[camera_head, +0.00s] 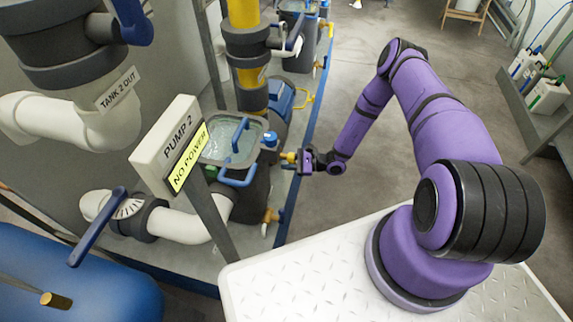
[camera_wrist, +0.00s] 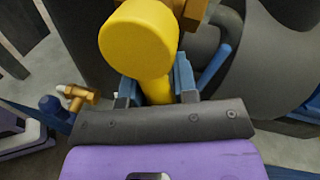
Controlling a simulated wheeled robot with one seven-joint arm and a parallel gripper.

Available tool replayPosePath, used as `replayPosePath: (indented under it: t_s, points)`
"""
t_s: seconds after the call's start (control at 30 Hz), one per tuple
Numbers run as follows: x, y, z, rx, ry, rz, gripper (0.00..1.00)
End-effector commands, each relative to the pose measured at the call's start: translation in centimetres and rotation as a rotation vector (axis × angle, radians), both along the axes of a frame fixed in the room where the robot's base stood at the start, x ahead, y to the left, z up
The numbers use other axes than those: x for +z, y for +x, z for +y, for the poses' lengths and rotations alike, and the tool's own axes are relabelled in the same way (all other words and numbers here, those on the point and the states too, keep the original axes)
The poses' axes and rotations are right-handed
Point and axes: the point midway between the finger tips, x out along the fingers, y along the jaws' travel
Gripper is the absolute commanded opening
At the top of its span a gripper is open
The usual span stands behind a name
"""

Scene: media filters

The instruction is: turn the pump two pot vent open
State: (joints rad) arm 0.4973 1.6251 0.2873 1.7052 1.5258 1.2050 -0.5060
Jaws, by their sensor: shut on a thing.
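The pump two pot (camera_head: 262,182) is a dark grey body with a clear lid (camera_head: 232,143) and blue handles, beside the sign reading PUMP 2, NO POWER (camera_head: 178,148). A yellow vent handle (camera_head: 287,156) sticks out on the pot's right side. In the wrist view the yellow handle (camera_wrist: 140,38) has a round end and joins a brass fitting (camera_wrist: 193,10). My gripper (camera_head: 303,161) reaches it from the right. In the wrist view my gripper (camera_wrist: 155,88) is shut on the yellow handle, a blue-grey finger on each side. The handle's lower part is hidden behind the gripper.
A small brass tap (camera_wrist: 78,95) shows left of the gripper in the wrist view. A brass tap (camera_head: 270,215) sits low on the pot. A blue rail (camera_head: 293,205) edges the pump base. The grey floor (camera_head: 345,55) to the right is open.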

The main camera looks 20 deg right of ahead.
Motion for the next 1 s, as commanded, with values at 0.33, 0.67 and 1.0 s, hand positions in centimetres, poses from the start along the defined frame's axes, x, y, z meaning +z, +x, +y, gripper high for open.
replayPosePath:
  t_s: [0.33, 0.67, 1.0]
  points:
    - [0.31, 0.64, -0.49, -0.001, -0.087, -0.131, 0.0]
    - [0.34, 0.73, -0.58, 0.0, -0.106, -0.156, 0.0]
    - [0.34, 0.73, -0.57, 0.0, -0.105, -0.156, 0.53]
